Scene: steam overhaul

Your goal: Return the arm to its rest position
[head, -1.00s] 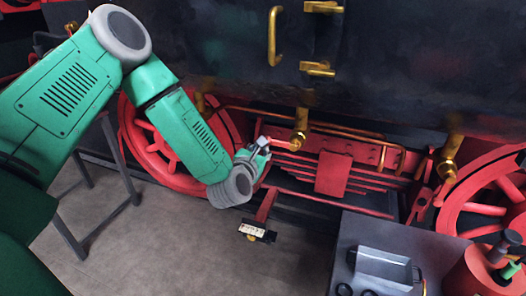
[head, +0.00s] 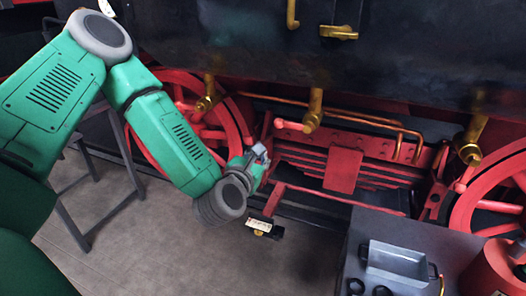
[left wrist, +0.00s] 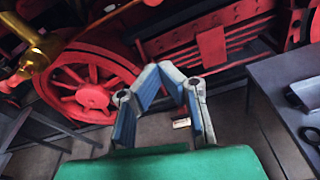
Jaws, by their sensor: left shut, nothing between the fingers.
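My left arm comes in from the left in the head view, green with grey joints. Its gripper (head: 258,153) is in front of the locomotive's red undercarriage, between the red spoked wheel and the leaf spring. In the left wrist view the gripper's blue-grey fingers (left wrist: 162,74) come together at their tips with nothing between them. The gripper is shut and empty. It appears apart from the red parts, though the exact gap is hard to judge. My right gripper is in neither view.
A red spoked wheel (head: 190,125) and brass valves (head: 314,110) are on the locomotive (head: 270,50). A grey table (head: 415,228) at lower right carries a metal tray (head: 397,262) and a red container (head: 492,270). A dark stand (head: 75,218) is at left. The floor (head: 160,250) between is clear.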

